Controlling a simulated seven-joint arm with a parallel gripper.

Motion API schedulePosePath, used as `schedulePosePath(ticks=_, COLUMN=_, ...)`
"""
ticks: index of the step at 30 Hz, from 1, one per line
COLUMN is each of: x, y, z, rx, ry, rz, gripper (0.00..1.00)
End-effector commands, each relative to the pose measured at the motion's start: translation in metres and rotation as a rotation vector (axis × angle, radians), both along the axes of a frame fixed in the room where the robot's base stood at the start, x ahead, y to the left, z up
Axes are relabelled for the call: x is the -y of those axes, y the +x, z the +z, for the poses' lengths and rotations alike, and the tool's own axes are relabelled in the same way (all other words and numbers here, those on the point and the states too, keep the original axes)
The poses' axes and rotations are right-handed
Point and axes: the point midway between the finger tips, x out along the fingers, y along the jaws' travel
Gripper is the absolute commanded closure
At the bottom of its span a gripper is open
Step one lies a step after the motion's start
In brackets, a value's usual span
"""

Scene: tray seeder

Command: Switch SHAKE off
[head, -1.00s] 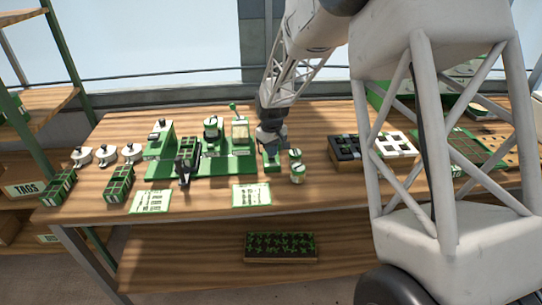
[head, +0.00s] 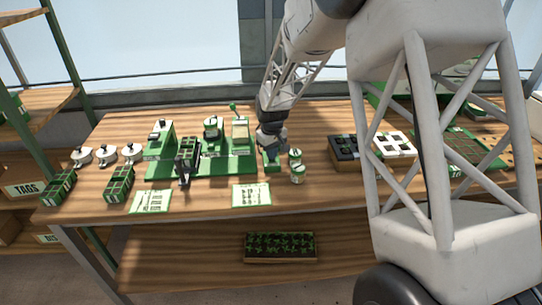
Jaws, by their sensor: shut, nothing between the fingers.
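The tray seeder is a green base (head: 222,171) on the wooden table, with several white and green units on it. A small green block (head: 272,166) stands at its right end. I cannot read a SHAKE label, and no switch or its position can be made out. My gripper (head: 272,149) is shut and empty, pointing down just above or against this block. Whether it touches the block I cannot tell. The gripper hides the block's upper part.
Small white and green jars (head: 297,172) stand close to the right of the gripper. Two printed cards (head: 251,194) lie in front. Dark and white trays (head: 344,151) are further right. A green lever (head: 233,107) rises behind the seeder. The table between jars and trays is clear.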

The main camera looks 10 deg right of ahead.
Motion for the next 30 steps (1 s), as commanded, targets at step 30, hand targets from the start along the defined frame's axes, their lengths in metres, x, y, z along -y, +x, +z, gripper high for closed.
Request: schedulePosePath(ticks=30, x=0.0, y=0.0, z=0.008, rx=0.001, ry=0.0, rz=0.0, gripper=1.0)
